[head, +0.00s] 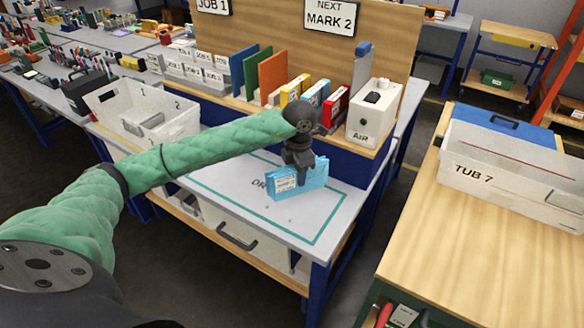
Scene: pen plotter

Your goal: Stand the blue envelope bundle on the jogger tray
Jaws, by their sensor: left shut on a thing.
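The light blue envelope bundle (312,180) has a white label on its front. My left gripper (301,168) points down from above and is shut on the top of the bundle. The bundle is roughly upright, over the grey table top (230,200) inside a green outline. I cannot tell whether its lower edge touches the surface. Printed letters on the table are partly hidden by the bundle. No part is clearly recognisable as the jogger tray; a white box marked AIR (374,112) stands on the raised shelf behind. My right gripper is not in view.
The raised shelf holds upright blue, green and orange dividers (272,74) and small coloured packs (335,105). White bins (145,112) stand at left. A white TUB 7 (500,172) sits on the wooden table at right. The front of the outlined area is clear.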

